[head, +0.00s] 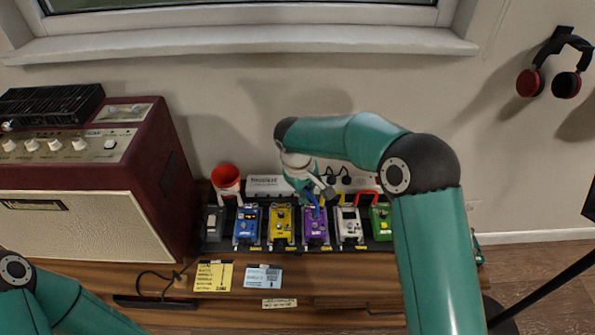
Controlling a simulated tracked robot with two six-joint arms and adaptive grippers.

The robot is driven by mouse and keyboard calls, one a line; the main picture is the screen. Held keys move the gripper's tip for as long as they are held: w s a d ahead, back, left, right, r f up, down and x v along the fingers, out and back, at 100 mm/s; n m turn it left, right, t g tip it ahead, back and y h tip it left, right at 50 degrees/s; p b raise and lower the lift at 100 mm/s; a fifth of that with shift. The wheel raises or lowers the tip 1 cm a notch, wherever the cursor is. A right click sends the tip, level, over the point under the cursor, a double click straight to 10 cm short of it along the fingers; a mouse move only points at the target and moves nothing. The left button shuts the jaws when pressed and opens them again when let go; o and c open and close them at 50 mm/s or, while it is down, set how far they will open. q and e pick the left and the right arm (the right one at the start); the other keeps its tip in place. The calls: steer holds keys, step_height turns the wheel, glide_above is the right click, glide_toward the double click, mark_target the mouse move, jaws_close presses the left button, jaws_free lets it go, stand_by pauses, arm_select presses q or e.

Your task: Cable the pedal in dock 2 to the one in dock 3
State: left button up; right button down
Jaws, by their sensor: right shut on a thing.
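A row of pedals stands on a dark board: grey (213,223), blue (248,226), yellow (281,227), purple (315,230), white (349,227) and green (381,223). The dock labels are too small to read. My right gripper (318,196) is over the back edge of the purple pedal, pointing down. It is shut on a small blue thing (313,204), perhaps a cable plug; the fingers partly hide it. A red cable (366,194) arches behind the white and green pedals. My left gripper is out of view; only my left arm shows at lower left.
A maroon amplifier (170,165) stands left of the pedals. Yellow (213,276) and blue (263,277) notes lie in front. Headphones (552,68) hang on the wall.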

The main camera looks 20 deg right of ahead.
steer(key=w+n+t+y, duration=0.1)
steer(key=w+n, duration=0.7)
steer(key=n, duration=0.2)
steer(key=s+b+x, duration=0.1)
steer(key=b+x, duration=0.3)
steer(key=x, duration=0.3)
steer(key=shift+a, duration=0.65)
steer(key=shift+s+f, duration=0.1)
stand_by(0.7)
steer(key=shift+b+x, duration=0.7)
steer(key=shift+x, duration=0.35)
stand_by(0.5)
steer(key=shift+s+a, duration=0.1)
steer(key=shift+s, duration=0.15)
steer(key=c, duration=1.2)
jaws_free()
steer(key=o, duration=0.4)
